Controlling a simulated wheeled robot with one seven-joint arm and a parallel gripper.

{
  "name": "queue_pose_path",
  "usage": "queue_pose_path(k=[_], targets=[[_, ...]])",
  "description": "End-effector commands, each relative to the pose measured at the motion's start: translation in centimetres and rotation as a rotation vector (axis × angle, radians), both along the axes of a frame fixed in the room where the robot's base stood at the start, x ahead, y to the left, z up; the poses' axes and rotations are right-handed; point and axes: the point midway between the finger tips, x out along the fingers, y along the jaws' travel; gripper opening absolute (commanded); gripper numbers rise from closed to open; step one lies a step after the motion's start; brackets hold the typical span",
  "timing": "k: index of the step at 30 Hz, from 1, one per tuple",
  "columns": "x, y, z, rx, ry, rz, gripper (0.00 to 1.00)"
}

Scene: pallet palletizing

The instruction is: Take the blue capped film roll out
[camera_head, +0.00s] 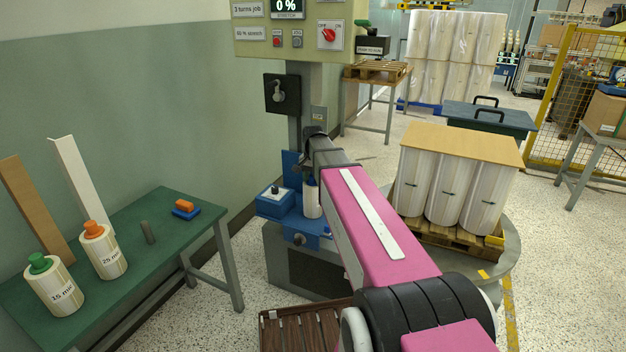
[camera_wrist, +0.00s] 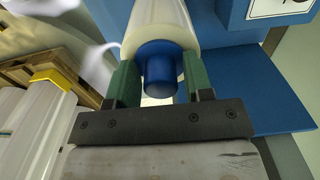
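The film roll with a blue cap (camera_wrist: 160,66) stands on the blue carriage of the wrapping machine. In the wrist view its pale film (camera_wrist: 160,22) shows behind the cap. In the head view a pale part of the roll (camera_head: 312,202) shows under my wrist, which hides its top. My gripper (camera_wrist: 161,78) has its two green fingers on either side of the blue cap, very close to it. I cannot tell whether they press on it. The lower part of the roll is hidden in the wrist view.
A green table (camera_head: 165,235) at left holds a green-capped roll (camera_head: 52,287), an orange-capped roll (camera_head: 103,252) and a small blue-orange tool (camera_head: 185,209). A loaded pallet (camera_head: 440,235) stands on the turntable at right. The machine mast (camera_head: 311,100) rises just behind my gripper.

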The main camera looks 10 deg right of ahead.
Motion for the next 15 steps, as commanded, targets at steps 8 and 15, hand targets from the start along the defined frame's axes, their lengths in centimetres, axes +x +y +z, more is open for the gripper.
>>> queue_pose_path(k=[8, 15], targets=[[-0.23, 0.06, -0.61, 0.002, 0.011, 0.001, 0.14], [-0.23, 0.08, -0.21, 0.002, 0.011, 0.001, 0.00]])
